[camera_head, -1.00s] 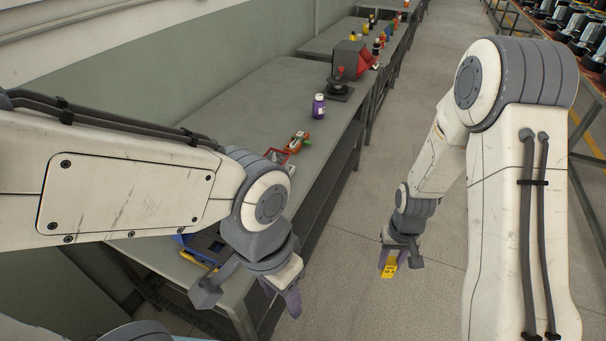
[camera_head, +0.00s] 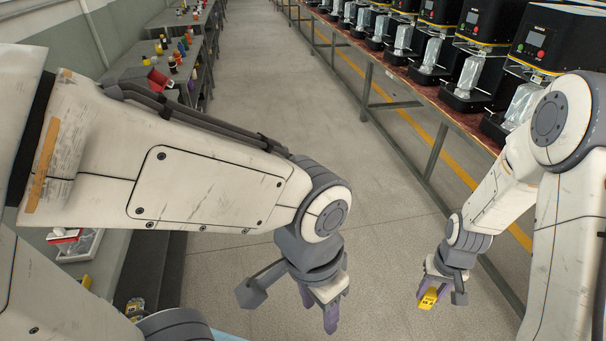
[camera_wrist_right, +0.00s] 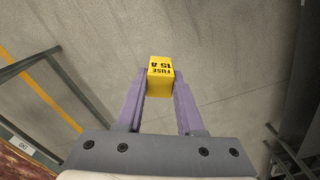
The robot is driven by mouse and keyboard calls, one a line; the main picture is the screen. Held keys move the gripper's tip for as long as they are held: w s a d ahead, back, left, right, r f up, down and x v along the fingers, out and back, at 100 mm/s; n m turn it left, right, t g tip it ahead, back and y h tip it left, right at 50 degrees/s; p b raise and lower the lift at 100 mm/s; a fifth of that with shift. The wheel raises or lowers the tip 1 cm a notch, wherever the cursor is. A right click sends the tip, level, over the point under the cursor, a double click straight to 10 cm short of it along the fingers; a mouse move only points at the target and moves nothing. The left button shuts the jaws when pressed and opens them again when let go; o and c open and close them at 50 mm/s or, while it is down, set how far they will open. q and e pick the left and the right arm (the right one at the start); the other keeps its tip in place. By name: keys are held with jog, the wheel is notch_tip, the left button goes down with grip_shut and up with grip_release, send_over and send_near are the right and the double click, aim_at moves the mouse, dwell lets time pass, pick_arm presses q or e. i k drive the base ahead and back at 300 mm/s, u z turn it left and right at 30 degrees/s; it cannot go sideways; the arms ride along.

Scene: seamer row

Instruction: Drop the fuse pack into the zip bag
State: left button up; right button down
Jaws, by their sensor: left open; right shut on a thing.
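The fuse pack is a small yellow box (camera_head: 428,299), marked "FUSE 15 A" in the right wrist view (camera_wrist_right: 160,75). My right gripper (camera_head: 432,292) is shut on it, and its purple fingers (camera_wrist_right: 160,98) stand on both sides of the box. It is held over open floor. My left gripper (camera_head: 319,306) is open and empty, also over the floor. Clear bag-like pieces hang at the fronts of the black machines at the right, such as a near one (camera_head: 521,103) and a farther one (camera_head: 432,54). I cannot tell which, if any, is the zip bag.
A row of black machines (camera_head: 556,40) stands on a long red-brown bench (camera_head: 440,98) with grey legs. A yellow line (camera_head: 405,125) runs along the floor under it. Workbenches with small coloured containers (camera_head: 172,66) line the left. The aisle floor (camera_head: 290,90) between is clear.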

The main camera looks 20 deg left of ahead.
aim_at(90, 237)
jog(key=z, duration=0.1)
jog(key=i, duration=1.6)
jog(key=u, duration=3.3)
jog(key=i, duration=0.5)
jog(key=z, duration=0.05)
